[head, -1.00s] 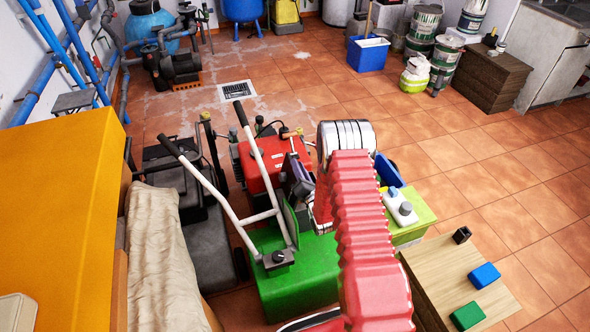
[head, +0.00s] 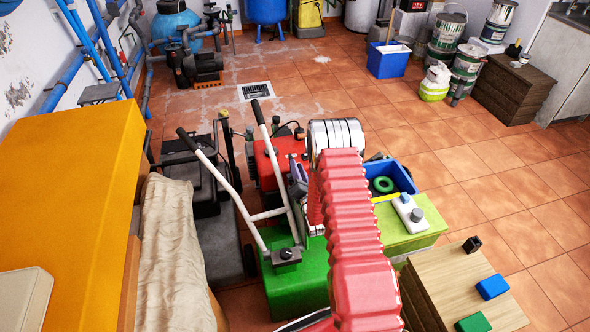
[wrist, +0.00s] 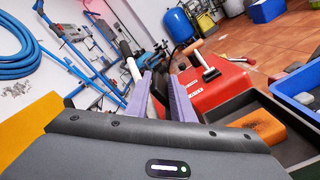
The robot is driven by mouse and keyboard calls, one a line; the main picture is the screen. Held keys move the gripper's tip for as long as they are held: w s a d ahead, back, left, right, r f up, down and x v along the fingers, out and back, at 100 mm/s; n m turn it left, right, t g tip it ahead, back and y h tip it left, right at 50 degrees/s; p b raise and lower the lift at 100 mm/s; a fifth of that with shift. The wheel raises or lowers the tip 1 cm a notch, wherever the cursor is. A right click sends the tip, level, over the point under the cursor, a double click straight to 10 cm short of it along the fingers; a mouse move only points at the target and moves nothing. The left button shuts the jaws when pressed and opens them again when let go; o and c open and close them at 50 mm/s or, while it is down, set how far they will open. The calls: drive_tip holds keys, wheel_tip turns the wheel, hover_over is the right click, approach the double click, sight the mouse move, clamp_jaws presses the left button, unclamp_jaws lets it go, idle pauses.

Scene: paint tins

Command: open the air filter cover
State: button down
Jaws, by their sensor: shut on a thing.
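A red machine (head: 272,163) stands among the floor equipment and shows closer in the wrist view (wrist: 217,92). In the wrist view the two purple fingers of my gripper (wrist: 161,78) reach to its left side. They are shut on a narrow dark part (wrist: 159,92) between them, seemingly the air filter cover. The fingers hide most of it, and I cannot tell whether it has opened. In the head view my red arm hides part of the machine.
A white-handled green machine (head: 300,280) stands in front. A blue bin (head: 404,178) holding a green ring is at its right, with a light green box (head: 400,240). A wooden table (head: 450,290) with small blocks is at front right.

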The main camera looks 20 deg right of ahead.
drive_tip(key=shift+s+a+f, duration=0.1)
drive_tip(key=shift+s+f, duration=0.1)
drive_tip(key=shift+f, duration=0.3)
drive_tip(key=c, duration=1.8)
unclamp_jaws()
drive_tip(key=shift+c, duration=0.2)
drive_tip(key=shift+r, duration=0.1)
drive_tip(key=s+a, duration=0.2)
drive_tip(key=s, duration=1.1)
drive_tip(key=shift+s, duration=0.25)
